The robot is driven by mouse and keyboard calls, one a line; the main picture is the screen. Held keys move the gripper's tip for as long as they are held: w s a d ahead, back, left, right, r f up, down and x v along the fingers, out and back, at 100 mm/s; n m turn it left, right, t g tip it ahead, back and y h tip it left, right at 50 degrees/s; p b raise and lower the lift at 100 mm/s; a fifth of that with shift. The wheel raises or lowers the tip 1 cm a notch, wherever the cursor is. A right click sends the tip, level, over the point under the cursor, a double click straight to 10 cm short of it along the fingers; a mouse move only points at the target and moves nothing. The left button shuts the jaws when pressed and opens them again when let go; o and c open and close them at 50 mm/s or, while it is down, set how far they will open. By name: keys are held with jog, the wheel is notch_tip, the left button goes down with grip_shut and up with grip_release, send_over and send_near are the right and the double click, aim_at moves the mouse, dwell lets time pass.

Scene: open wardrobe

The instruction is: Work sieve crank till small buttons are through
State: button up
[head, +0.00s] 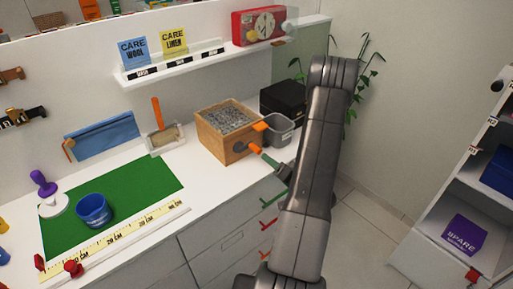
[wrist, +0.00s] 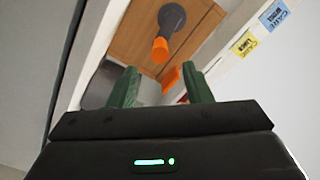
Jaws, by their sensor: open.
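The sieve is a wooden box (head: 238,150) on the white counter, its open top filled with many small grey pieces (head: 228,118). Its crank has an orange knob (head: 257,149). In the wrist view the knob (wrist: 160,50) sits on a dark grey crank arm (wrist: 172,20) against the wooden front (wrist: 135,35). My gripper (head: 274,165) is just in front of the knob. In the wrist view its green fingers (wrist: 161,88) are open and empty, with the knob beyond them and roughly between them. Another orange part (head: 261,126) sits at the box's right edge. Whether small buttons have dropped through is hidden.
A grey bin (head: 279,132) stands right of the sieve, with a black box (head: 284,99) behind. A dustpan-like tool (head: 163,134) with an orange handle lies left. A green mat (head: 130,190) holds a blue cup (head: 94,210). A shelf (head: 180,66) runs above.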

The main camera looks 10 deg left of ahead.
aim_at(259, 152)
jog(key=p+x, duration=0.2)
jog(key=x, duration=0.7)
jog(key=c, duration=1)
